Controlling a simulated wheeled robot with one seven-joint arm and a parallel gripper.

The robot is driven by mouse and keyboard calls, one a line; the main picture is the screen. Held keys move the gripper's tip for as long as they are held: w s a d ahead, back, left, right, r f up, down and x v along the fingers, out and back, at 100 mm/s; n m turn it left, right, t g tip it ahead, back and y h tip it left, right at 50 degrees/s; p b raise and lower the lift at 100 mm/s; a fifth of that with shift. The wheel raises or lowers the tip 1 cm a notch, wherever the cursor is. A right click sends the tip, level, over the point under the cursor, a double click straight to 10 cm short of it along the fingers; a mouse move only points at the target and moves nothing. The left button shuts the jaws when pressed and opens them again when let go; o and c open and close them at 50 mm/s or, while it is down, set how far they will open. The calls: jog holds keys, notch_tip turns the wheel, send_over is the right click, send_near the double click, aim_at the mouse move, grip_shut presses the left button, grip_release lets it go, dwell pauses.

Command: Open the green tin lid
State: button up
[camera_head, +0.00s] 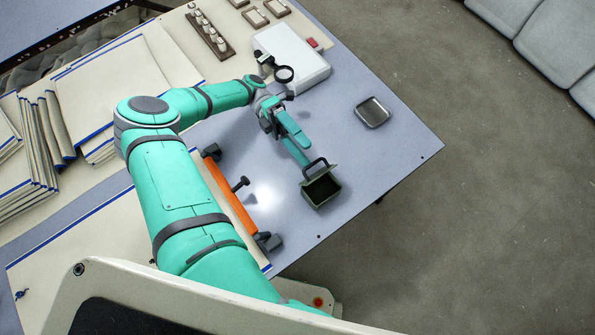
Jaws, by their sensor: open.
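A dark green tin (323,192) stands on the grey tabletop near its right front edge. Its top shows a dark, hollow-looking interior. The lid (312,174) seems to stand raised along the tin's far side, though its exact angle is hard to tell. A dark looped handle (316,160) rises at that side. My gripper (306,154) is open with its teal fingers just up and left of the tin, by the handle. Nothing shows between the fingers. Whether a fingertip touches the handle or lid cannot be told.
An orange bar with dark ends (230,195) lies left of the tin. A white box (293,55) with a magnifier-like ring (284,74) stands behind. A small dark tray (373,111) lies at the right. The tabletop between tin and tray is clear.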

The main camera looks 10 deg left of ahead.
jog(key=s+r, duration=0.1)
jog(key=r, duration=0.1)
jog(key=s+r, duration=0.2)
jog(key=c, duration=0.9)
jog(key=s+d+r, duration=0.1)
jog(key=s+r, duration=0.3)
jog(key=s, duration=0.5)
jog(key=shift+d, duration=0.4)
jog(key=shift+f, duration=0.1)
